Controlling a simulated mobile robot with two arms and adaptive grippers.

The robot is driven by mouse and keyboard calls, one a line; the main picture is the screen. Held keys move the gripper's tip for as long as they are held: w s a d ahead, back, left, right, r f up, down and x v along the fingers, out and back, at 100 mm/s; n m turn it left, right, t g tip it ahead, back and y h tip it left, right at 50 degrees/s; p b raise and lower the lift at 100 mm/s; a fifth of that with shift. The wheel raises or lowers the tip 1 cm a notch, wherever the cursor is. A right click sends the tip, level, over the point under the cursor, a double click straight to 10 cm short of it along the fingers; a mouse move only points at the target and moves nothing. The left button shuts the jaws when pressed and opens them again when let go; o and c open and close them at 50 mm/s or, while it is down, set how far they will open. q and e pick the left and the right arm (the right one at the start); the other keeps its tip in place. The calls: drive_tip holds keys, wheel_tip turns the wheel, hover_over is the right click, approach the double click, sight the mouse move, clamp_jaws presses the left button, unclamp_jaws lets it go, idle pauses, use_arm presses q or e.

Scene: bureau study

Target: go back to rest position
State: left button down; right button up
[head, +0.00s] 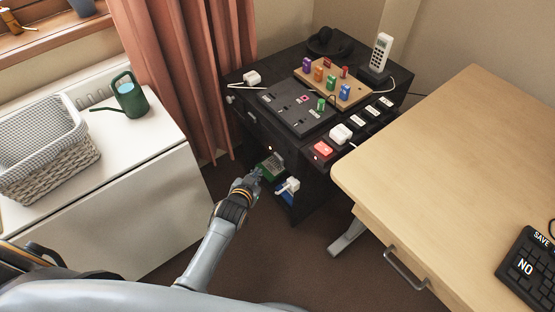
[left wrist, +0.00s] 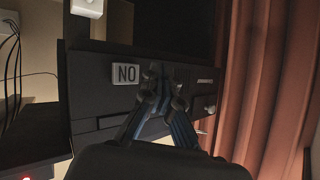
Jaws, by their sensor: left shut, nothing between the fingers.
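My left gripper (head: 254,177) reaches in from the bottom of the head view, low in front of the black cabinet (head: 252,128). In the left wrist view its blue-grey fingers (left wrist: 162,92) are together with nothing between them, close before the cabinet's dark front. My right gripper is not in view.
A wooden desk (head: 450,150) with a drawer handle (head: 405,270) stands on the right. A white cabinet (head: 150,195) with a basket (head: 45,150) and a green watering can (head: 128,97) stands on the left. Brown floor (head: 290,245) lies free between them. A curtain (head: 185,70) hangs behind.

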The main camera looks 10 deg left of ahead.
use_arm(q)
wheel_tip(320, 180, up, 6)
drive_tip(key=p, duration=0.7)
drive_tip(key=s+f+g+p, duration=0.2)
drive_tip(key=s+f+g, duration=0.4)
drive_tip(key=s+f, duration=1.25)
drive_tip(key=s+a+f+g+p, duration=0.1)
drive_tip(key=s+f, duration=0.1)
drive_tip(key=s, duration=0.7)
drive_tip(key=s+a+f+g+p, duration=0.1)
drive_tip(key=s+f+g, duration=0.1)
drive_tip(key=s, duration=0.8)
drive_tip(key=s+a+f+g+p, duration=0.1)
drive_tip(key=s+f+g, duration=0.1)
drive_tip(key=s, duration=0.7)
drive_tip(key=shift+s+a+f, duration=0.25)
drive_tip(key=shift+s+f, duration=0.15)
drive_tip(key=shift+f, duration=0.05)
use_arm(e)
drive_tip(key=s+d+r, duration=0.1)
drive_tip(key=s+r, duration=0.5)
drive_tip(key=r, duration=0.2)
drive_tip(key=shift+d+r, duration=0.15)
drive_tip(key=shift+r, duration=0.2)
use_arm(q)
drive_tip(key=shift+w, duration=0.15)
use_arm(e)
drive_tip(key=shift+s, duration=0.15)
